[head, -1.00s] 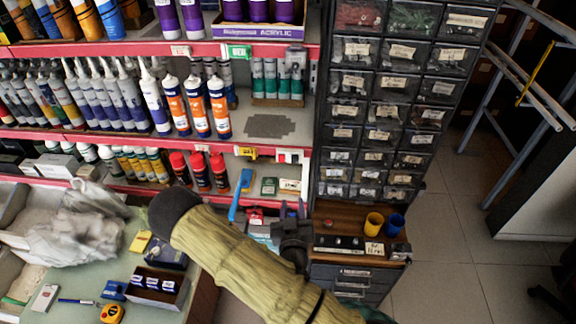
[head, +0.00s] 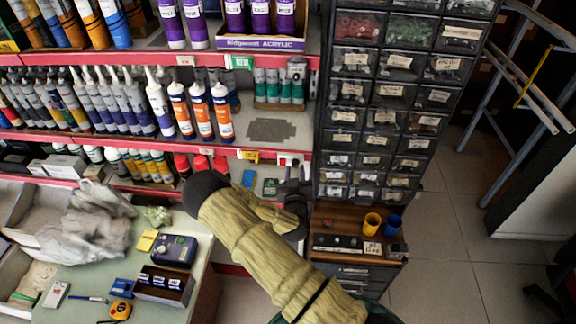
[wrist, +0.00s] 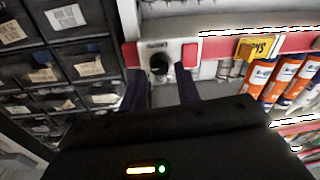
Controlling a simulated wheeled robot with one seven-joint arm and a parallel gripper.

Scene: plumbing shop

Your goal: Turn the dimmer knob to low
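The dimmer knob (wrist: 158,64) is a small dark round knob on a pale plate (wrist: 173,50) between two red patches, on the shelf's front edge. The wrist view shows it just beyond my gripper (wrist: 162,86), between the lines of the two fingers. The fingers are spread with nothing between them, and a gap to the knob appears to remain. In the head view my gripper (head: 293,175) is in front of the right end of the lower shelf edge and hides most of the plate. The knob's pointer is too small to read.
Black parts drawers (head: 375,110) stand close to the right of my gripper. Orange-labelled tubes (head: 200,112) stand on the shelf to the left. Below is a wooden top with yellow (head: 372,223) and blue (head: 393,225) cups. A cluttered counter (head: 140,245) is at lower left.

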